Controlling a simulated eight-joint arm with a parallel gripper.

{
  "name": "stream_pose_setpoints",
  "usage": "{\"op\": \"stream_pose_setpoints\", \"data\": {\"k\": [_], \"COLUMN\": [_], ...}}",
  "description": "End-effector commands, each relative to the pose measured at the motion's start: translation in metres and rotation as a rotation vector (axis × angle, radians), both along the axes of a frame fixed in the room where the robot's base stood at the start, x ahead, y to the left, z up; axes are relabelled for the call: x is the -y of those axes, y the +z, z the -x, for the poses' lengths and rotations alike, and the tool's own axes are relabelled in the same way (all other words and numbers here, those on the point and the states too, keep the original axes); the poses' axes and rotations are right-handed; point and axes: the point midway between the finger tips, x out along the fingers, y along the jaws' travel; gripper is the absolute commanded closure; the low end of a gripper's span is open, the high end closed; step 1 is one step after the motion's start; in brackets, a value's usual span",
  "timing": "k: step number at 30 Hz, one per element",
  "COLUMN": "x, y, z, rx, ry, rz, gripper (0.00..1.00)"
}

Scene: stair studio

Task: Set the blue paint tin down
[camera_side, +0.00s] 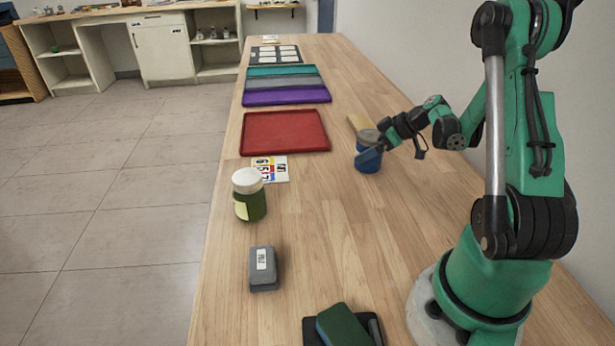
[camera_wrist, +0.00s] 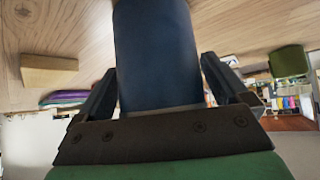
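The blue paint tin (camera_side: 368,164) is at the right part of the wooden table in the side view, upright, with a grey top. My gripper (camera_side: 380,146) reaches it from the right, level with its side. In the wrist view the tin (camera_wrist: 157,55) fills the space between my two fingers, one against each side, so my gripper (camera_wrist: 160,82) looks shut on it. The tin's base is at or very near the tabletop; I cannot tell whether it touches.
A wooden block (camera_side: 357,121) lies just behind the tin. The table (camera_side: 335,240) in front of the tin is clear.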

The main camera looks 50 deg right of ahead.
Motion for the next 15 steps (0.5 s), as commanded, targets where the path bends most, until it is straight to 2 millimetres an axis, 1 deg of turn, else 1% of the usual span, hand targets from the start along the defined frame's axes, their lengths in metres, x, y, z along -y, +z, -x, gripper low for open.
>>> {"op": "stream_pose_setpoints", "data": {"k": [1, 2, 3, 5, 6, 8, 9, 15], "x": [0.0, 0.0, 0.0, 0.0001, 0.0001, 0.0001, 0.0001, 0.0001], "y": [0.0001, 0.0001, 0.0001, 0.0001, 0.0002, 0.0003, 0.0005, 0.0006], "z": [0.0001, 0.0001, 0.0001, 0.0001, 0.0002, 0.0001, 0.0, 0.0], "rx": [0.0, 0.0, 0.0, 0.0, 0.0, 0.0, 0.001, 0.001], "ry": [0.0, 0.0, 0.0, 0.0, 0.0, 0.0, 0.0, 0.0], "rz": [0.0, 0.0, 0.0, 0.0, 0.0, 0.0, 0.0, 0.0], "gripper": [0.23, 0.31, 0.43, 0.6, 0.71, 0.88, 0.99, 1.0]}}
